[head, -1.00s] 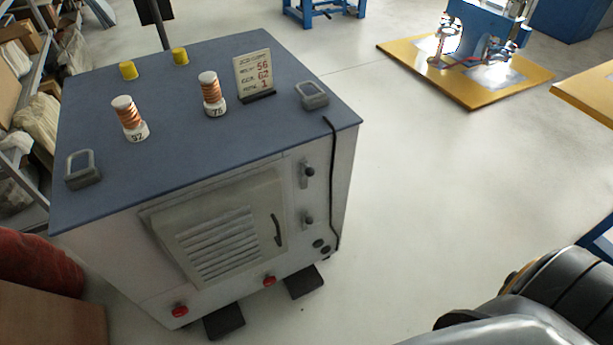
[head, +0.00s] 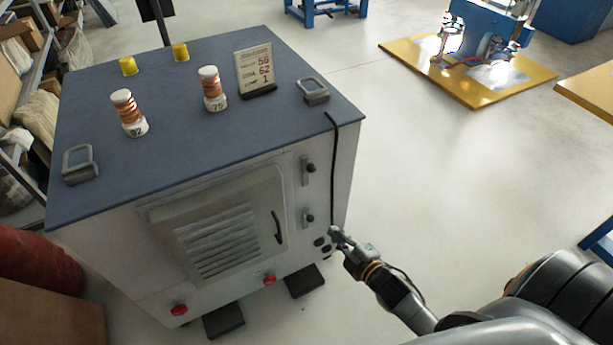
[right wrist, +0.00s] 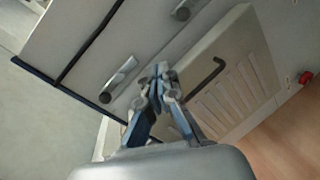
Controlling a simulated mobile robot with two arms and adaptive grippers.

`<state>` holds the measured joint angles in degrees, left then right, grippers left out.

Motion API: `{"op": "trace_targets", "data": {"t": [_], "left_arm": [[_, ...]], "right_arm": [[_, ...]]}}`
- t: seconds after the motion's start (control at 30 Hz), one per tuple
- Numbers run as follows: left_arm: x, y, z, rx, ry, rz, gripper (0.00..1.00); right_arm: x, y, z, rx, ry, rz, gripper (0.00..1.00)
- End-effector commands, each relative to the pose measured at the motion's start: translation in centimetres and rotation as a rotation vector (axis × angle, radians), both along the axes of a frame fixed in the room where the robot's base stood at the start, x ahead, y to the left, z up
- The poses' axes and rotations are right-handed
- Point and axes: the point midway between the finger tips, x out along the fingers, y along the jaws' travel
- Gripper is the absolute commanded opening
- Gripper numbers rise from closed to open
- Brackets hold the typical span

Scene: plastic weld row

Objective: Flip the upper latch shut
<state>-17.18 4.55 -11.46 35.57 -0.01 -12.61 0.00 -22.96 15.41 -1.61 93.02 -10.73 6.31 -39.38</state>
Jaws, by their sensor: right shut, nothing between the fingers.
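The upper latch (head: 308,169) is on the right part of the cabinet's front, a pale plate with a dark knob. It also shows in the right wrist view (right wrist: 118,80), near the cabinet's dark top edge. The similar lower latch (head: 308,218) is below it. I cannot tell how either lever is set. My right gripper (head: 335,234) is low at the cabinet's right front edge, below the upper latch in the head view. Its fingertips (right wrist: 157,80) are together and empty, and contact with the cabinet is unclear. My left gripper is not in view.
The cabinet (head: 180,160) has a louvred door with a dark handle (head: 278,228), and a black cable (head: 333,170) hangs beside the latches. Red knobs (head: 269,279) sit low on the front. Coils and a sign (head: 255,68) stand on top.

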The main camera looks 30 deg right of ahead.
Motion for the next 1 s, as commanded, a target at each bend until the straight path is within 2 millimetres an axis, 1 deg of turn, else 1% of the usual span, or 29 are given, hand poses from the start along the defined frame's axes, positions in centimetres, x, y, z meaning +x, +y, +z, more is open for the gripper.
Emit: {"op": "trace_targets", "data": {"t": [0.03,0.1,0.2,0.3,0.43,0.77,0.87,1.0], "left_arm": [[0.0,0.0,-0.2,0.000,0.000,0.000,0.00],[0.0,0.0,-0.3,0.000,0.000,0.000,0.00],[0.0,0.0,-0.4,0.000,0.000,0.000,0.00],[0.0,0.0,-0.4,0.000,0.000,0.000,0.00],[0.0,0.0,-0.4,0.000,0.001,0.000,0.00],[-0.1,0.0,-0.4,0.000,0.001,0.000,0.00],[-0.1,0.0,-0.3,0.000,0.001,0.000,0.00],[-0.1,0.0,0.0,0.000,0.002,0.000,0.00]], "right_arm": [[0.7,0.2,2.9,-0.047,-0.072,0.029,0.00],[1.4,0.5,6.4,-0.108,-0.157,0.061,0.00],[1.8,1.0,10.1,-0.173,-0.247,0.092,0.00],[1.9,1.3,12.1,-0.210,-0.296,0.107,0.00],[1.9,1.5,13.0,-0.227,-0.319,0.114,0.00],[2.2,1.5,13.0,-0.225,-0.317,0.113,0.00],[3.2,1.6,13.1,-0.224,-0.319,0.112,0.00],[5.5,2.1,13.2,-0.224,-0.320,0.113,0.00]]}}
